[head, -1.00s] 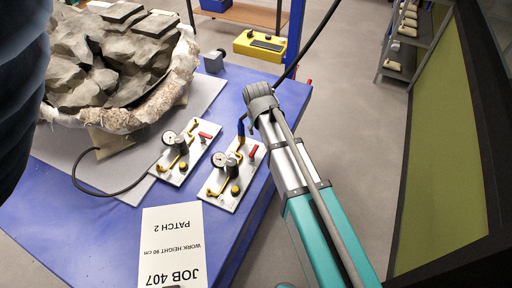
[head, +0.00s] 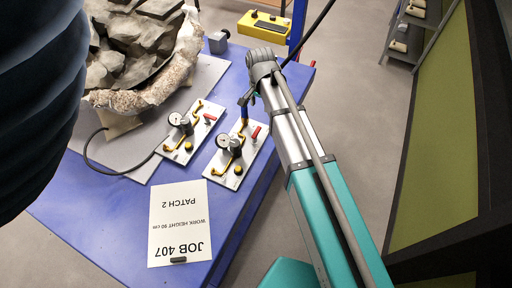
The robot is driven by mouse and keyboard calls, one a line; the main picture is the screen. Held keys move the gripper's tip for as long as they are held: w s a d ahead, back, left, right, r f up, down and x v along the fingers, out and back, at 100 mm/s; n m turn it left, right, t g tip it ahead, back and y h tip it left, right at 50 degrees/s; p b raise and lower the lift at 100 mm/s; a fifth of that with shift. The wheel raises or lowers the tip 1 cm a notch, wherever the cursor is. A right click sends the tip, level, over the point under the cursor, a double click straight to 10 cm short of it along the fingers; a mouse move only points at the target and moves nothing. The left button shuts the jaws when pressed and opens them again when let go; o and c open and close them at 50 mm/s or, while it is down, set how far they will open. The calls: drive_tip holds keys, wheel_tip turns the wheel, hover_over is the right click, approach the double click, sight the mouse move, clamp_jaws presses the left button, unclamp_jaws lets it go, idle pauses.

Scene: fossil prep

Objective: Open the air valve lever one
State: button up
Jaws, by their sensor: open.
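Two white valve panels lie on the blue table, each with a gauge, yellow piping and a red lever. The left panel's red lever (head: 210,117) and the right panel's red lever (head: 256,132) both show. I cannot read any number marking lever one. My teal and silver arm comes in from the bottom right. Its grey end is above the far edge of the right panel (head: 222,172). My gripper (head: 245,103) shows as a small dark shape there, pointing down near the yellow pipe. It is open and mostly hidden, apart from both red levers in the picture; contact with the pipe is unclear.
A rock in a pale jacket (head: 150,95) sits at the upper left of the blue table (head: 105,205). A job sheet (head: 179,222) lies in front. A dark ribbed shape blocks the left edge. A yellow box (head: 265,27) and a shelf (head: 408,32) stand behind.

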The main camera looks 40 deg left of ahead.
drive_tip(key=shift+f, duration=0.1)
idle(0.4)
drive_tip(key=b, duration=0.5)
approach(259, 130)
drive_tip(key=shift+a+f, duration=0.15)
wheel_tip(259, 130, down, 8)
drive_tip(key=b, duration=0.9)
drive_tip(key=shift+f, duration=0.25)
clamp_jaws()
